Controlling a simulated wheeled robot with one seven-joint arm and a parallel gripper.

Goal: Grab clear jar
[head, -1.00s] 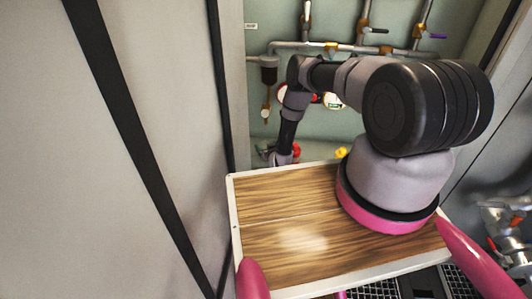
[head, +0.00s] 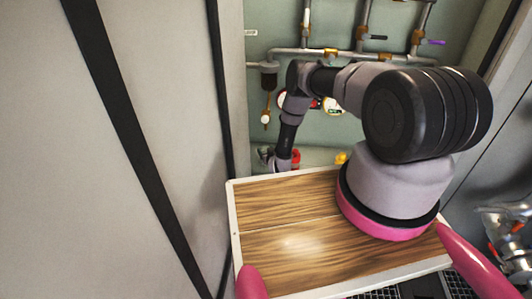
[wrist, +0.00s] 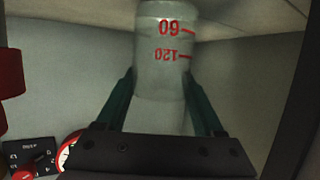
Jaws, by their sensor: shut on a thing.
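The clear jar (wrist: 160,60) is in the wrist view, a see-through cylinder with red marks reading 60 and 120 that appear upside down. My gripper (wrist: 159,80) has its two dark teal fingers on either side of the jar, shut on it. In the head view my arm reaches down toward the back wall, and the jar and my fingers are hidden there.
Pipes with valves (head: 330,53) run along the green back wall. A pale panel (head: 150,130) closes the left side. Metal valve fittings (head: 505,235) stand at the lower right. The wrist view shows a black switch box (wrist: 30,157) and a red-rimmed gauge (wrist: 68,150).

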